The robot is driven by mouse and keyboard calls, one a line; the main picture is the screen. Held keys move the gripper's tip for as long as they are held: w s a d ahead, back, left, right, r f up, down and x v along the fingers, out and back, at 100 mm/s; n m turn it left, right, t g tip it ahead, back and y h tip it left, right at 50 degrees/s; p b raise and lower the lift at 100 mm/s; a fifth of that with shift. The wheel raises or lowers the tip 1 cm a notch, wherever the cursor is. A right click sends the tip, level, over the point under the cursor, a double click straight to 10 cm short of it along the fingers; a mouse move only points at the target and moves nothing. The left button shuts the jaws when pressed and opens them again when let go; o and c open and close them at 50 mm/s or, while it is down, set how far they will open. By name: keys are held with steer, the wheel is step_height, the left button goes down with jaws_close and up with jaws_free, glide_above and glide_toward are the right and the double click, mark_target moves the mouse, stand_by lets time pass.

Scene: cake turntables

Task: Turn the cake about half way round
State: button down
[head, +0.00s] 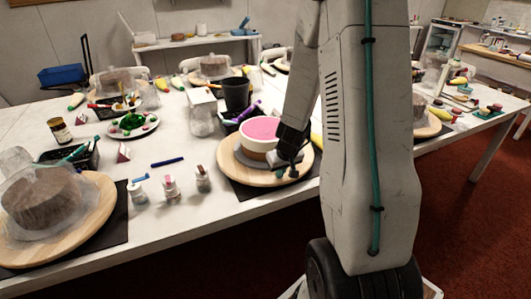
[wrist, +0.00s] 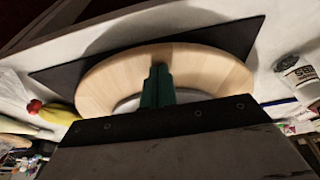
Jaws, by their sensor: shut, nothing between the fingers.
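The cake (head: 262,132) has a pink top and pale sides and sits on a round wooden turntable (head: 236,172). The turntable stands on a black mat (head: 246,190) near the front edge of the table. My gripper (head: 290,168) is over the right front part of the turntable, close beside the cake. In the wrist view my fingers (wrist: 158,85) are together, with nothing between them, over the wooden turntable (wrist: 205,70). The cake is hidden behind the gripper body in that view. I cannot tell whether the fingertips touch the wood.
Paint bottles (head: 171,187) stand left of the turntable. A black cup (head: 236,94) stands behind it. A covered brown cake (head: 45,205) on another board is at far left. My arm hides the table at right.

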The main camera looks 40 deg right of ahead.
mark_target(301, 166)
steer(key=d, duration=0.2)
steer(key=s+d, duration=0.1)
steer(key=shift+s+d, duration=0.2)
steer(key=shift+d, duration=0.2)
steer(key=d, duration=0.6)
steer(key=shift+d, duration=0.2)
steer(key=shift+r, duration=1.4)
